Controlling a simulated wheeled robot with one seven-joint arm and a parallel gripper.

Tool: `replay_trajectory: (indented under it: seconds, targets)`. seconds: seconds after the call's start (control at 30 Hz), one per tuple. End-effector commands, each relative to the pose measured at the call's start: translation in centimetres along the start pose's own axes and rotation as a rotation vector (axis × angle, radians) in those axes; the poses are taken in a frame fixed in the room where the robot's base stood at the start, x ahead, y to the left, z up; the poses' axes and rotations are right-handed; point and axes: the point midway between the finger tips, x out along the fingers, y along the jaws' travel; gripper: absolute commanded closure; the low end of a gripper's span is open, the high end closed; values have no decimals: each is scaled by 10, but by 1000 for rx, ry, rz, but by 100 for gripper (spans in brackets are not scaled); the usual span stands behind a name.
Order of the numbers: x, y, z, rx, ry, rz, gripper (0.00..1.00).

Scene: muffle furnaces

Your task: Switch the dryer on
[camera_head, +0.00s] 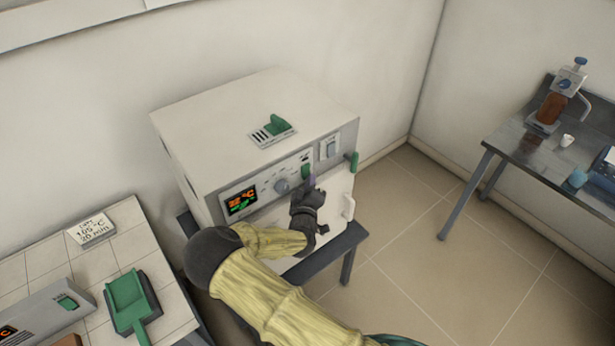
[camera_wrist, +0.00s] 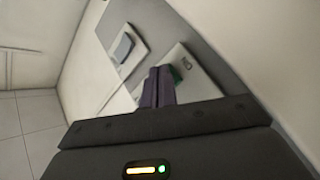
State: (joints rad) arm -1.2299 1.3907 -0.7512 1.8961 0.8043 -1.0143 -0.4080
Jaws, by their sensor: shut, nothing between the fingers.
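The dryer (camera_head: 250,110) is a white box-shaped unit on a dark stand in the middle of the head view. Its front panel has a lit display (camera_head: 241,201) with orange and green characters, a grey round knob (camera_head: 282,186), a green switch (camera_head: 306,170) and a grey rocker switch (camera_head: 331,147). My gripper (camera_head: 310,182) is shut and empty, right in front of the green switch. In the wrist view, its purple fingers (camera_wrist: 158,88) cover much of the green switch (camera_wrist: 177,73); I cannot tell whether they touch it. The rocker switch (camera_wrist: 124,47) shows to the left.
A green handle (camera_head: 353,161) sticks out at the panel's right. Another green lever (camera_head: 277,124) is on the dryer's top. A tiled bench (camera_head: 100,265) with a green scoop (camera_head: 127,300) stands at left. A dark table (camera_head: 530,155) stands at right; the floor between is clear.

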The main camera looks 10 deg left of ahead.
Motion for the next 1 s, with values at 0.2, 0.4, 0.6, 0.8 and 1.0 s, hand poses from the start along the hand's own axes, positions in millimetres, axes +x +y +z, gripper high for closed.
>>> replay_trajectory:
  seconds: [0.2,0.4,0.6,0.8,1.0]
  targets:
    - [1,0,-1,0,1,1,100]
    - [0,0,0,0,0,0,100]
    - [-5,4,4,0,-1,0,100]
    - [-10,7,7,-1,0,0,100]
    - [-10,7,7,0,0,0,100]
